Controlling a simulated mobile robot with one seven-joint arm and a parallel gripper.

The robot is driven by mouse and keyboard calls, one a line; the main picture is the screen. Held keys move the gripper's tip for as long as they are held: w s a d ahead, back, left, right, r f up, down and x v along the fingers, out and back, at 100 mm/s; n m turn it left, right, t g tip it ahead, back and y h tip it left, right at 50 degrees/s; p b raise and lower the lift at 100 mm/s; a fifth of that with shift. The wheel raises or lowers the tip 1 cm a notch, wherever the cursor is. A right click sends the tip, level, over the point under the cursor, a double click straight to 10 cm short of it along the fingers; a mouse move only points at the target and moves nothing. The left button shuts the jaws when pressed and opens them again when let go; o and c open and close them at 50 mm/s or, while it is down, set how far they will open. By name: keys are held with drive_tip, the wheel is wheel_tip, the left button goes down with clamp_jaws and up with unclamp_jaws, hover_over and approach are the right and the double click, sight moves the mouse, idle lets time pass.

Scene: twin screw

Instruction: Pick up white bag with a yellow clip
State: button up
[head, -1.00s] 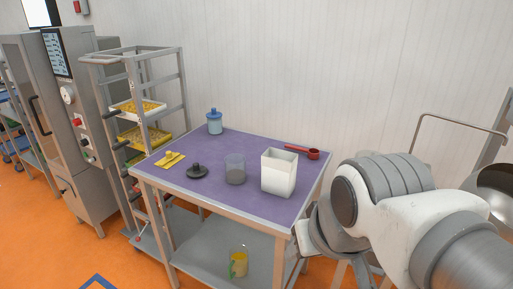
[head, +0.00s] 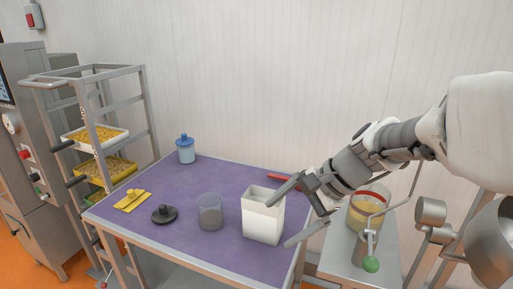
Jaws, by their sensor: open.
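The white bag (head: 262,222) stands upright and open-topped near the right front of the purple table. I see no yellow clip on it; a flat yellow piece with a knob (head: 132,201) lies apart at the table's left. My gripper (head: 278,224) is open at the bag's right side. Its upper finger reaches across the bag's top right corner in the picture, and its lower finger lies by the bag's lower right edge. I cannot tell whether either finger touches the bag.
On the purple table (head: 180,222) are a clear container (head: 210,212), a black lid (head: 165,214) and a blue-lidded jar (head: 185,150). A red scoop (head: 280,177) lies behind the bag, partly hidden. A tray rack (head: 98,125) stands left; a side table with a pot (head: 362,215) stands right.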

drive_tip(key=w+f+m+t+y, duration=0.1)
drive_tip(key=w+f+m+y, duration=0.15)
drive_tip(key=w+m, duration=0.5)
drive_tip(key=m+t+y, duration=0.2)
drive_tip(key=m+y, duration=0.1)
drive_tip(key=y, duration=0.1)
hover_over(282, 211)
drive_tip(key=d, duration=0.1)
drive_tip(key=f, duration=0.2)
drive_tip(key=shift+h, duration=0.25)
drive_tip(key=f, duration=0.2)
drive_tip(key=f+b, duration=0.1)
drive_tip(key=f, duration=0.2)
drive_tip(key=f+b, duration=0.1)
drive_tip(key=f, duration=0.1)
drive_tip(key=shift+s+d+f, duration=0.15)
drive_tip(key=shift+s+f, duration=0.15)
drive_tip(key=shift+f, duration=0.05)
drive_tip(key=shift+w+a, duration=0.25)
drive_tip(key=shift+a, duration=0.3)
drive_tip(key=x, duration=0.6)
drive_tip(key=c, duration=1.3)
